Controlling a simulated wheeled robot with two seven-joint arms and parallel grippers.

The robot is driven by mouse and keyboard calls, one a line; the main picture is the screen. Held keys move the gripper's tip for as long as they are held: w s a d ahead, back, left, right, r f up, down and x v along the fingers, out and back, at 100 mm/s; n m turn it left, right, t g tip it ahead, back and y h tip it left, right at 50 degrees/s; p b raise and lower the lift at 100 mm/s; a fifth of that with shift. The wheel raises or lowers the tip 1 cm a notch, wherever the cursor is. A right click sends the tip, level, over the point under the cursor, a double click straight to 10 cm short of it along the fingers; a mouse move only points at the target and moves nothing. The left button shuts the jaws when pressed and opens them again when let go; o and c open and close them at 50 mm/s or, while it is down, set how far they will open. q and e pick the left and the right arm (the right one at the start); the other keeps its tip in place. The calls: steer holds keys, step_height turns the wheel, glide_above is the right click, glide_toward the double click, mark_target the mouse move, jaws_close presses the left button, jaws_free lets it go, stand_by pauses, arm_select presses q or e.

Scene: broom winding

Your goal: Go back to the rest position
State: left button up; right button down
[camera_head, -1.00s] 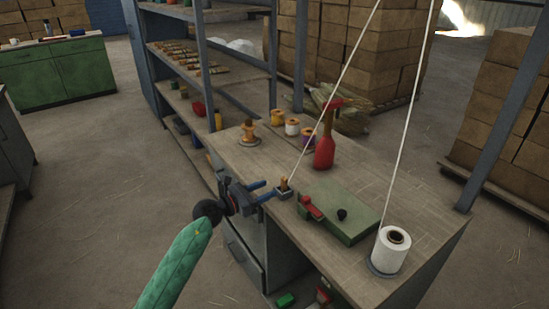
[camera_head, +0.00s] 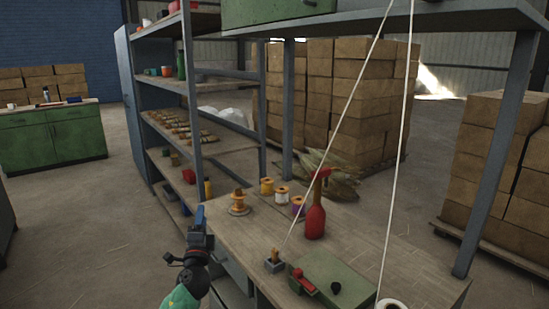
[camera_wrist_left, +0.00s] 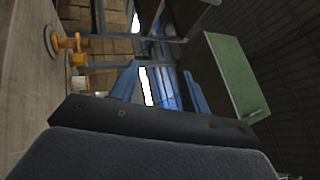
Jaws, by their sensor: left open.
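My left gripper (camera_head: 200,218) stands at the left edge of the workbench (camera_head: 350,229) in the head view, its blue fingers pointing up. In the left wrist view its two blue fingers (camera_wrist_left: 162,88) are apart with nothing between them. My right gripper is not in view.
A shelf (camera_head: 191,90) stands behind. Open floor (camera_head: 90,235) lies to the left.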

arm_select(q)
steer(key=s+a+f+n+g+y, duration=0.2)
steer(key=s+f+n+g+y, duration=0.1)
steer(key=s+f+n+g, duration=0.95)
steer(key=s+d+f+n+g+h+p, duration=0.1)
steer(key=s+f, duration=0.5)
steer(key=s, duration=0.7)
steer(key=s+d+f+g+h, duration=0.3)
steer(key=s+f, duration=0.4)
steer(key=s, duration=0.6)
steer(key=s+d+f+n+g+h+p, duration=0.1)
steer(key=s+d+f+g, duration=0.3)
steer(key=s, duration=0.9)
step_height(320, 180, down, 3)
steer(key=shift+s+d+r+n+h+p, duration=0.1)
steer(key=shift+s+d+n+h+p, duration=0.2)
steer(key=shift+d+h, duration=0.6)
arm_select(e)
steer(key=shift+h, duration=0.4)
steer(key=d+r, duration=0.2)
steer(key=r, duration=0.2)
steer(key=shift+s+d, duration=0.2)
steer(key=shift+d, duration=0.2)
arm_select(q)
steer(key=shift+w+d, duration=0.1)
steer(key=shift+d, duration=0.05)
